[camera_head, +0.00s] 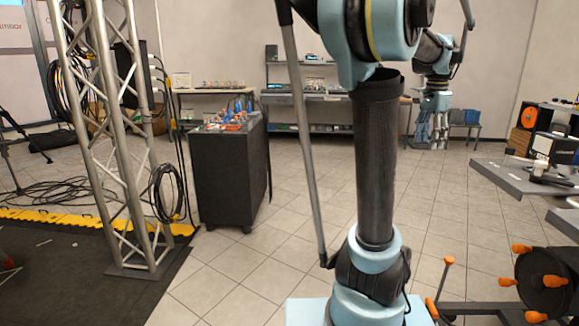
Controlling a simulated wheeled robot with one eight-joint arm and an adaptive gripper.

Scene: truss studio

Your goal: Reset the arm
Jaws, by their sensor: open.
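My arm stands in the middle of the head view, its black upright link rising from a light blue base and running out of the top of the picture. My gripper (431,140) hangs at the upper right, beyond the upright link, with its fingers pointing down. The fingers are spread apart and nothing shows between them. It is in the air, with the tiled floor and back wall behind it.
A metal truss tower (115,140) stands at left beside coiled black cables (166,193). A dark cart (228,180) with orange and blue items stands behind it. A grey shelf surface (520,182) and an orange-handled reel (545,283) are at right. Tiled floor (250,260) is open between.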

